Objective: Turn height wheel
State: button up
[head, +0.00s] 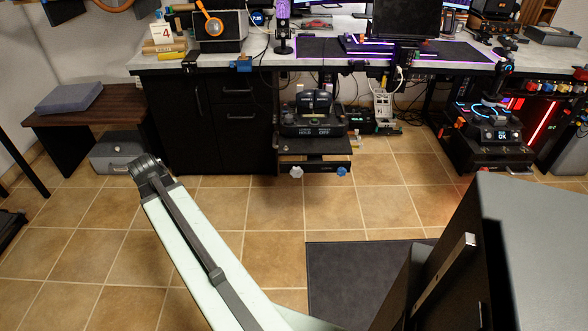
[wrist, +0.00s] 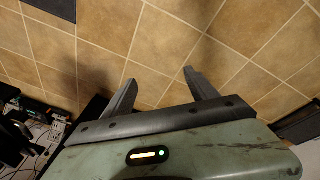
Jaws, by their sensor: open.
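Two small lobed knobs sit on the front edge of the low black pedal stand (head: 310,150) under the desk in the head view. One is a white knob (head: 296,172) and the other is a blue knob (head: 341,171). I cannot tell which is the height wheel. My gripper (wrist: 158,77) is open in the wrist view, its two dark fingers apart with only tiled floor visible between and beyond them. Neither knob can be made out in the wrist view. In the head view my pale green arm reaches up left of the stand, apart from it.
A black drawer cabinet (head: 208,125) stands left of the pedal stand, under the desk (head: 265,62). A black unit with lights (head: 490,145) is to the right. A dark mat (head: 355,275) lies on the floor. The tiles before the stand are clear.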

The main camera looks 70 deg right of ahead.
jog(key=s+d+r+m+h, duration=0.1)
jog(key=s+d+m, duration=0.1)
jog(key=s+d, duration=0.55)
jog(key=s+d+r+m+h, duration=0.15)
jog(key=s+d, duration=0.25)
jog(key=d, duration=0.7)
jog(key=m+g+p, duration=0.2)
jog(key=m, duration=0.2)
send_near(295, 170)
notch_tip(295, 170, down, 2)
jog(key=shift+n+h, duration=0.25)
jog(key=b+x, duration=0.7)
jog(key=x, duration=0.1)
jog(key=shift+s+d+f+b, duration=0.1)
jog(key=shift+d+f+b, duration=0.15)
jog(key=shift+b, duration=0.1)
jog(key=shift+r, duration=0.15)
